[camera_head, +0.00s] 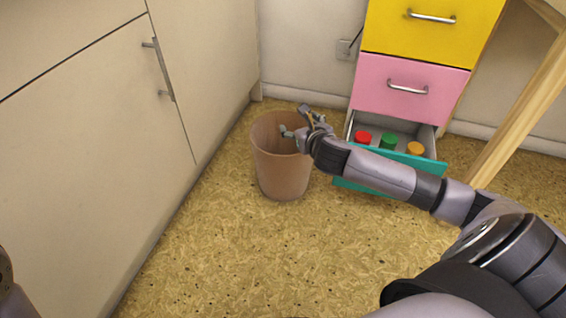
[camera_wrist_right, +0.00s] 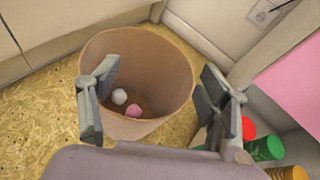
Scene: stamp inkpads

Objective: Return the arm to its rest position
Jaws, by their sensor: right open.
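My right arm comes in from the right, and its gripper (camera_head: 294,120) is over the rim of a brown bin (camera_head: 281,176). In the right wrist view, the open fingers (camera_wrist_right: 160,82) stand wide apart with nothing between them. The bin (camera_wrist_right: 176,66) lies below them in that view. A small white object (camera_wrist_right: 119,96) and a pink object (camera_wrist_right: 133,110) lie at the bottom of the bin. My left gripper is out of view.
A drawer with a teal front (camera_head: 408,160) is pulled out beneath my right forearm. It holds red (camera_head: 362,137), green (camera_head: 388,141) and orange (camera_head: 415,148) round-topped items. A cabinet (camera_head: 95,150) lines the left; a wooden leg (camera_head: 520,95) stands right. The front floor is clear.

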